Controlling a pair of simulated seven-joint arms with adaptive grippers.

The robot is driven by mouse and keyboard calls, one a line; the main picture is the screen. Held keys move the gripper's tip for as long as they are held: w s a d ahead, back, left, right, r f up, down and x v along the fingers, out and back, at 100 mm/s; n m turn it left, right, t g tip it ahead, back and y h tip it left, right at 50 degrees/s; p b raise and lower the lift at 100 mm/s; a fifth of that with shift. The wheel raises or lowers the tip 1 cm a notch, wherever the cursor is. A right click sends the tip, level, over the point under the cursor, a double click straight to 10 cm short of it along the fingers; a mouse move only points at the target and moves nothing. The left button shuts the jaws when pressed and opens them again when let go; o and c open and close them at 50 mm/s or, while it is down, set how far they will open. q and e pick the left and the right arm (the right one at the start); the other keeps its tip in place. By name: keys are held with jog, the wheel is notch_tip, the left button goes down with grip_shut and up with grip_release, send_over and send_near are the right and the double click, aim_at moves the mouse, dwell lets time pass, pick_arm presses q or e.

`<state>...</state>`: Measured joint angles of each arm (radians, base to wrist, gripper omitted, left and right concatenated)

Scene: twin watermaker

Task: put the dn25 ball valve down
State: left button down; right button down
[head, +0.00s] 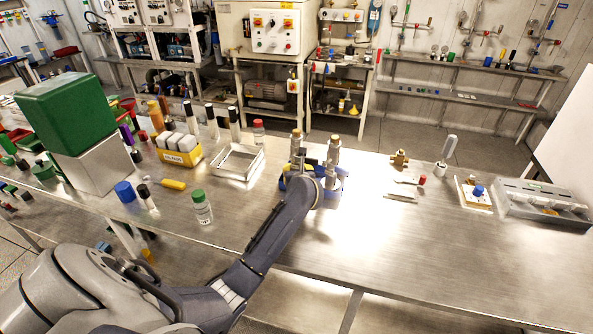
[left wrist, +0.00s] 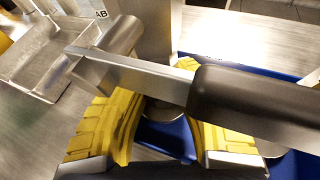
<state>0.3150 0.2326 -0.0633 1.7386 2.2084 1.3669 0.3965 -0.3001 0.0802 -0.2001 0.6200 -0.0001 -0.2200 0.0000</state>
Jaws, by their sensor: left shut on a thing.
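The ball valve shows in the left wrist view as a metal body with a flat lever (left wrist: 135,75) and a dark handle sleeve (left wrist: 255,100) crossing the picture. My left gripper (head: 314,180) is shut on it, low over the middle of the bench; its fingers also show at the bottom of the left wrist view (left wrist: 160,157). Yellow ridged pieces (left wrist: 107,125) flank the gap below the lever. In the head view my wrist hides most of the valve. I cannot tell whether the valve touches what is below. My right gripper is not in view.
A blue and yellow holder (head: 335,190) is under my gripper, with upright brass-topped metal cylinders (head: 333,155) close by. A metal tray (head: 238,162) is to the left. A brass fitting (head: 399,158) and a grey rack (head: 545,203) are to the right. The front right bench (head: 420,240) is clear.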

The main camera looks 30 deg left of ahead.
aim_at(296, 159)
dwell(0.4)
pick_arm(q)
jog(key=c, duration=1.3)
grip_release()
jog(key=shift+f, duration=0.15)
jog(key=shift+c, duration=0.2)
jog(key=shift+s+d+r, duration=0.15)
jog(key=shift+r, duration=0.05)
jog(key=v, duration=1.1)
jog(key=shift+s+d+r, duration=0.1)
jog(key=shift+s+r, duration=0.1)
jog(key=shift+s, duration=0.05)
